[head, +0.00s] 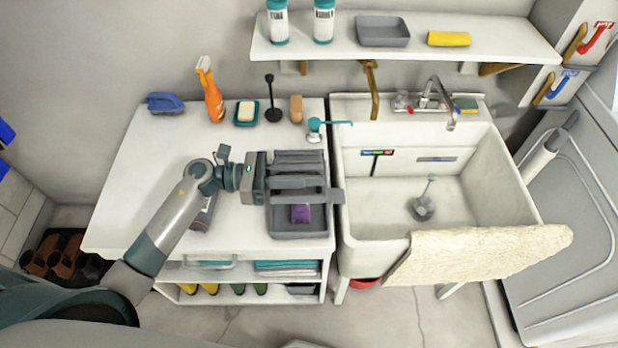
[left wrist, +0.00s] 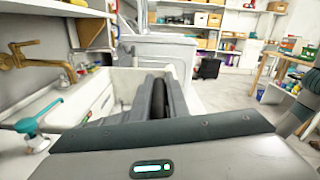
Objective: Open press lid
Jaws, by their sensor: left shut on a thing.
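The press is a dark grey box (head: 299,232) on the white counter, just left of the sink. A purple thing (head: 300,213) shows inside its near part. A grey ribbed part, seemingly the press lid (head: 298,157), stands at the back of the box. My left gripper (head: 318,190) reaches across the box from the left, its fingers shut on the lid's edge; the fingers hide much of that contact. In the left wrist view the dark fingers (left wrist: 158,100) are close together, and what lies between them is unclear. My right gripper is not in view.
The white sink (head: 385,245) is on the right, with a cream cloth (head: 480,255) over its front. A shelf (head: 400,50) hangs above the sink.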

